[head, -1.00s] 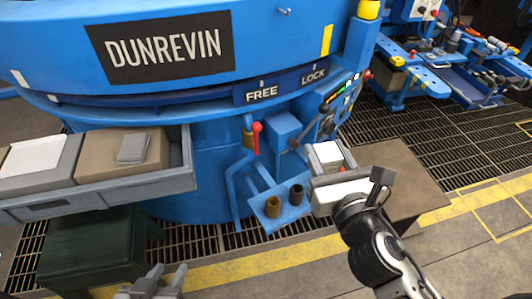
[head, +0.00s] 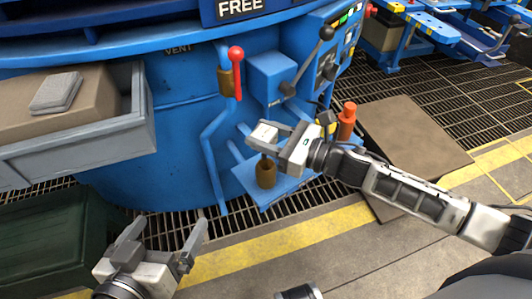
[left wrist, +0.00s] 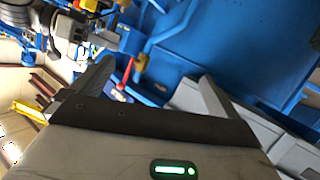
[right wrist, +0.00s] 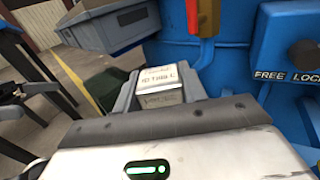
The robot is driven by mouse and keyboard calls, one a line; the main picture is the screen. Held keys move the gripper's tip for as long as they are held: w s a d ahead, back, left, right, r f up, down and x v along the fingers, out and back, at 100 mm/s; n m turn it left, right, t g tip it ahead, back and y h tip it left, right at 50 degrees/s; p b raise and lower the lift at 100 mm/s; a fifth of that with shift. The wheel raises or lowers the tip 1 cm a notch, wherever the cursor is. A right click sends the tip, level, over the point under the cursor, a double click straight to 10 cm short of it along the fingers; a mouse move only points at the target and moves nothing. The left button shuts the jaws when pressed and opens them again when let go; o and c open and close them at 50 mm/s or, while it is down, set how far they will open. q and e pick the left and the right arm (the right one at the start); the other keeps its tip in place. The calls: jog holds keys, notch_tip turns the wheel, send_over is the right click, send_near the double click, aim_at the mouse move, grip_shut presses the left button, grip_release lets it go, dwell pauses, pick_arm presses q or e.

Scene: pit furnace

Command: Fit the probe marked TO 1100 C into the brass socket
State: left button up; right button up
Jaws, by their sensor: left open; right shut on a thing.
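My right gripper (head: 276,137) is shut on a probe with a pale block head (head: 264,132). In the right wrist view the head (right wrist: 158,82) bears writing too small to read surely. The brass socket (head: 265,178) stands upright on a blue shelf (head: 249,186), just below the held probe. The probe's lower part is mostly hidden by the gripper, and I cannot tell whether its tip touches the socket. My left gripper (head: 166,232) is open and empty, low at the left front, apart from the shelf.
A red lever (head: 236,72) on a blue pipe stands behind the shelf. An orange cylinder (head: 347,118) stands right of the shelf. A grey tray (head: 145,112) juts in at left.

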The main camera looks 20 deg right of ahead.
jog(key=shift+w+d+f+b, duration=0.2)
jog(key=shift+f+b, duration=0.15)
jog(key=shift+f, duration=0.25)
notch_tip(320, 180, down, 4)
jog(key=b, duration=0.3)
jog(key=shift+r, duration=0.25)
jog(key=shift+f+b, duration=0.4)
jog(key=shift+f, duration=0.15)
pick_arm(q)
jog(key=shift+w+d+r+n+t+h, duration=0.25)
jog(key=shift+d+r+n+t+h, duration=0.5)
jog(key=shift+h, duration=0.25)
pick_arm(e)
jog(key=shift+f, duration=0.2)
pick_arm(q)
jog(key=shift+f, duration=0.1)
pick_arm(e)
jog(key=shift+s, duration=0.15)
pick_arm(q)
jog(key=shift+f+b, duration=0.55)
jog(key=shift+b, duration=0.1)
pick_arm(e)
jog(key=shift+f, duration=0.5)
